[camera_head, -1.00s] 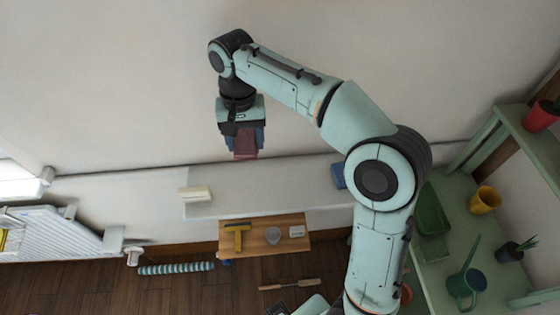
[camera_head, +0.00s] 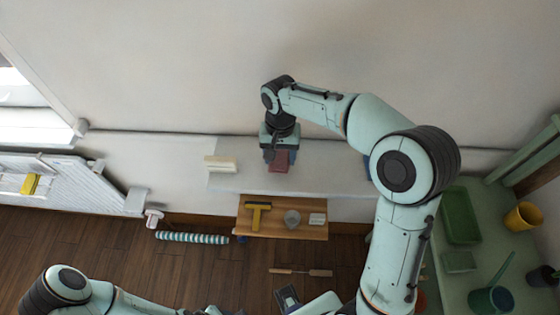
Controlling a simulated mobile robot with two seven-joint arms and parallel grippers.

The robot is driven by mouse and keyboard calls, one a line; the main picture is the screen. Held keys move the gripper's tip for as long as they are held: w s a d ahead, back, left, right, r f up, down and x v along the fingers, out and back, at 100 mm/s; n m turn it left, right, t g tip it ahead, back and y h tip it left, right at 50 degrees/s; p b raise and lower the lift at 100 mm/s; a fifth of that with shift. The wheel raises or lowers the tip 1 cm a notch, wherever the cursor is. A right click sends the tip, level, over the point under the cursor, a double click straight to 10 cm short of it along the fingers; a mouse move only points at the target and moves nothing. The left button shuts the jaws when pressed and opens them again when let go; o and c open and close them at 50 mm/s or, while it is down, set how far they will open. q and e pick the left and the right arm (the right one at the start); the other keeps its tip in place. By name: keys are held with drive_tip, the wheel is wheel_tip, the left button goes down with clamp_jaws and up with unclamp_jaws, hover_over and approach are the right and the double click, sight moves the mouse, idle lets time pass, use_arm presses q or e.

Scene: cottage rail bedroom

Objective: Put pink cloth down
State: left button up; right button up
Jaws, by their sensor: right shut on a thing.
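The pink cloth (camera_head: 279,164) is a dusky pink folded piece between the fingers of my right gripper (camera_head: 279,157). The gripper points down and is shut on it. The cloth is over the white shelf (camera_head: 238,182) along the wall; I cannot tell whether it touches the surface. My left arm shows at the bottom left. A dark gripper (camera_head: 288,298) shows at the bottom centre, and its jaw state is unclear.
A cream block (camera_head: 220,163) lies on the shelf left of the cloth. A blue thing (camera_head: 367,166) is partly hidden behind my right arm. Shelf room shows around the cloth.

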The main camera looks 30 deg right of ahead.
sight(280, 153)
use_arm(q)
drive_tip(key=shift+f, duration=0.2)
use_arm(e)
drive_tip(key=shift+f, duration=1.5)
drive_tip(key=shift+f, duration=0.15)
use_arm(q)
drive_tip(key=shift+s+f, duration=0.1)
use_arm(e)
drive_tip(key=o, duration=1)
drive_tip(key=shift+o, duration=0.2)
drive_tip(key=r, duration=0.4)
drive_tip(key=r+p, duration=0.1)
drive_tip(key=r, duration=0.7)
drive_tip(key=shift+w+d+r+p, duration=0.2)
drive_tip(key=shift+w+p, duration=0.1)
use_arm(q)
drive_tip(key=shift+w+r, duration=0.3)
drive_tip(key=shift+r, duration=0.3)
drive_tip(key=shift+w+r, duration=0.3)
drive_tip(key=shift+r, duration=0.3)
